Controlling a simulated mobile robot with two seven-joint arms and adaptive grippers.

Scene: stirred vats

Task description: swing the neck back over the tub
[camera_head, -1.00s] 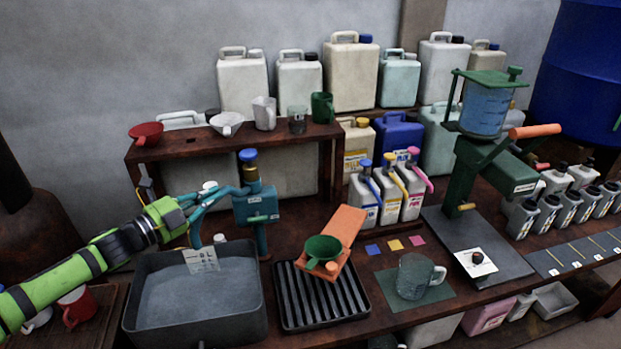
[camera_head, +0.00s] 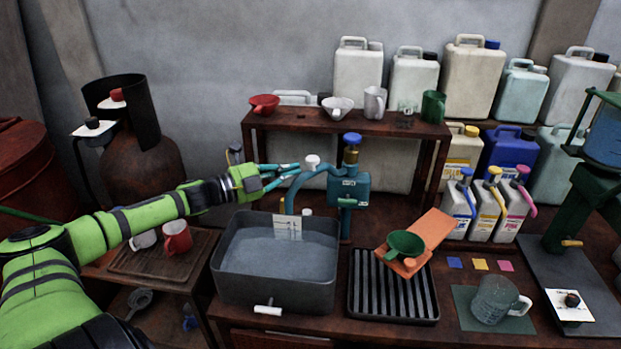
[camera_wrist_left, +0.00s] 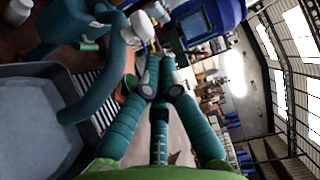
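The teal neck (camera_head: 318,172) arches left from the teal pump body (camera_head: 349,190) and bends down at the back rim of the grey tub (camera_head: 325,285). I cannot tell whether its mouth is inside the rim. My left gripper (camera_head: 298,169) is at the bend of the neck, its fingers overlapping it in the head view. In the left wrist view the neck (camera_wrist_left: 115,65) runs just left of the fingers (camera_wrist_left: 159,62), whose tips are close together with nothing seen between them. The tub also shows there (camera_wrist_left: 60,73). My right gripper is out of view.
A dark shelf (camera_head: 300,122) with cups stands behind the pump. A ribbed tray (camera_head: 360,300) with an orange ramp and green funnel (camera_head: 404,243) is right of the tub. Red and white mugs (camera_head: 177,237) stand on the left below my arm.

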